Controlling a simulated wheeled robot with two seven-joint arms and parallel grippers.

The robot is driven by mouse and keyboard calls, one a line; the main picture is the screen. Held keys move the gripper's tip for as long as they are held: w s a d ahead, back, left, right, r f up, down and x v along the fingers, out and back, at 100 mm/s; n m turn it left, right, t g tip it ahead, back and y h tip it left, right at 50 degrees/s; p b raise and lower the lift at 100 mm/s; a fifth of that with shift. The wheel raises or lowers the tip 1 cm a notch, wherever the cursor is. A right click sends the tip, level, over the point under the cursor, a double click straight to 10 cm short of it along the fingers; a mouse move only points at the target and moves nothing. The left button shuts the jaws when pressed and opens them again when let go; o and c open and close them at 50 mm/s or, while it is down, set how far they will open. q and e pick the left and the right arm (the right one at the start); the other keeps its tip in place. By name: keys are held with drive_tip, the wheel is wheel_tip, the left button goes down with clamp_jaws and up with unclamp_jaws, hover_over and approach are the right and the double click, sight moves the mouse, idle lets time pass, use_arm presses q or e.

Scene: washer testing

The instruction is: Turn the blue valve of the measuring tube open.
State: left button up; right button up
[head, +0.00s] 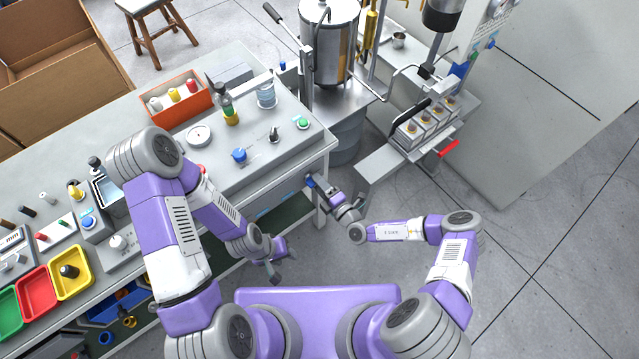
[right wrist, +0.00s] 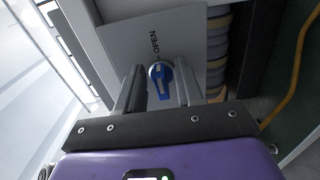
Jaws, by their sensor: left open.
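The blue valve (right wrist: 161,74) sits on a light grey plate marked "OPEN" (right wrist: 153,45) in the right wrist view. Its lever points down in that picture, away from the word. My right gripper (right wrist: 158,88) has one finger on each side of the valve, with small gaps to the lever; contact is not clear. In the head view my right gripper (head: 318,184) is at the table's front right corner, where a bit of blue shows. The measuring tube cannot be made out. My left gripper (head: 277,262) is open and empty, low in front of the table.
The workbench (head: 262,170) carries an orange box (head: 178,100), a blue knob (head: 239,155) and small fittings. A steel tank (head: 330,45) stands behind its right end. A yellow hose (right wrist: 290,75) runs right of the valve.

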drive_tip(key=p+v, duration=0.1)
drive_tip(key=v, duration=0.6)
drive_tip(key=shift+s+d, duration=0.2)
drive_tip(key=shift+s, duration=0.05)
idle(0.5)
